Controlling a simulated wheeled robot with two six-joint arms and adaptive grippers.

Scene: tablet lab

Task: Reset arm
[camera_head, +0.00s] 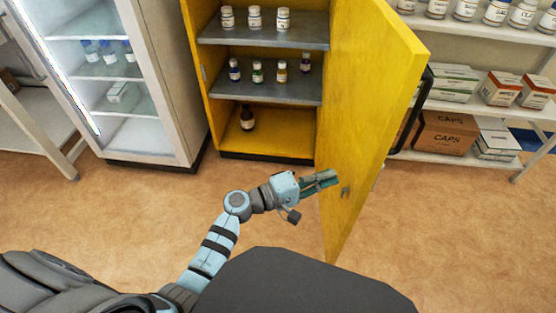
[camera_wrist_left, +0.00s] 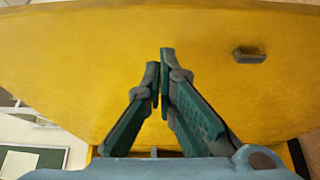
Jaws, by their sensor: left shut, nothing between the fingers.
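My left arm reaches in from the lower left in the head view. Its gripper (camera_head: 328,178) is shut and empty in front of the open yellow cabinet door (camera_head: 365,110). In the left wrist view the gripper fingertips (camera_wrist_left: 160,68) are together, and the yellow door (camera_wrist_left: 80,60) fills most of the background. A small dark latch (camera_wrist_left: 250,55) on the door shows to the right of the fingertips; the latch also shows in the head view (camera_head: 345,191). I cannot tell whether the fingertips touch the door. My right gripper is not in view.
The yellow cabinet (camera_head: 204,60) stands open with small bottles on grey shelves (camera_head: 265,90) and a dark bottle (camera_head: 247,118) at the bottom. A glass-front fridge (camera_head: 150,80) is at left. Racks with boxes (camera_head: 445,132) are at right. Brown floor (camera_head: 450,210) lies clear at right.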

